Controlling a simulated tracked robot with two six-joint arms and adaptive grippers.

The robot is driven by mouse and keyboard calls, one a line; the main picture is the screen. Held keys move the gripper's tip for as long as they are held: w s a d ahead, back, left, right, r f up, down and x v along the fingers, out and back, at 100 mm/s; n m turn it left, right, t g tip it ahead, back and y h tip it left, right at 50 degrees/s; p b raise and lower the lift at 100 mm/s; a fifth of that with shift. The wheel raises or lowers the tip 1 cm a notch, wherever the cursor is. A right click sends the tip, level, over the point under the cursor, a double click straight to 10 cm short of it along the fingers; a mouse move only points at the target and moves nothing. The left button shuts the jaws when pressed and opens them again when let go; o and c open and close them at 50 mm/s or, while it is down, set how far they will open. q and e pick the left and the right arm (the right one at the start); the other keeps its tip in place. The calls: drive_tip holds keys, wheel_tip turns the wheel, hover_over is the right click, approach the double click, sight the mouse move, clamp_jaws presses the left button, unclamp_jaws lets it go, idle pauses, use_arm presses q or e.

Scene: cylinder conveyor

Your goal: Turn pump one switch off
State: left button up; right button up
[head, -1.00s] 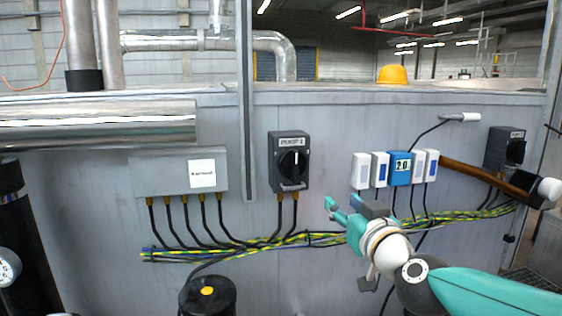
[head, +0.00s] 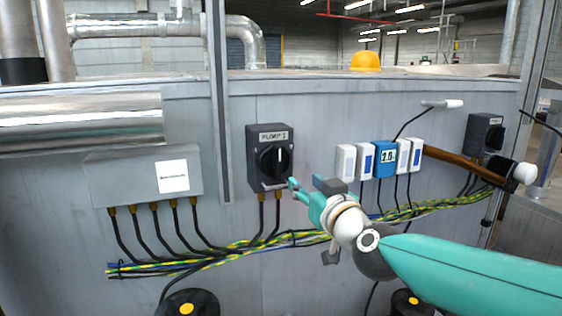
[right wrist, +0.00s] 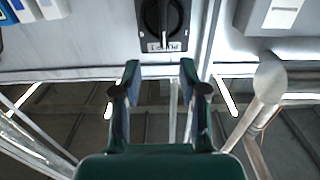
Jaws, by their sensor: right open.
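The pump switch (head: 271,145) is a dark box on the grey metal wall, left of centre. Its label appears to read PUMP 1. Its round black knob (head: 274,160) has its bar roughly upright. In the right wrist view the knob (right wrist: 163,18) shows at the top, partly cut off. My right gripper (head: 295,188) is teal, open and empty, just below and right of the switch box. In the right wrist view its two fingers (right wrist: 160,68) are apart, with the switch ahead between and beyond them. My left gripper is not in view.
A second dark switch box (head: 485,134) is at the far right, its label unreadable. White and blue modules (head: 383,160) sit between the boxes. A grey junction box (head: 130,183) is at left. Cables (head: 230,252) run along the wall below. A yellow hard hat (head: 366,62) rests on top.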

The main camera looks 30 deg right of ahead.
sight(280, 163)
drive_tip(key=x, duration=0.5)
drive_tip(key=p+x, duration=0.1)
drive_tip(key=x, duration=0.4)
drive_tip(key=p+x, duration=0.1)
drive_tip(key=x, duration=0.4)
drive_tip(key=shift+w+a, duration=0.25)
drive_tip(key=shift+w, duration=0.15)
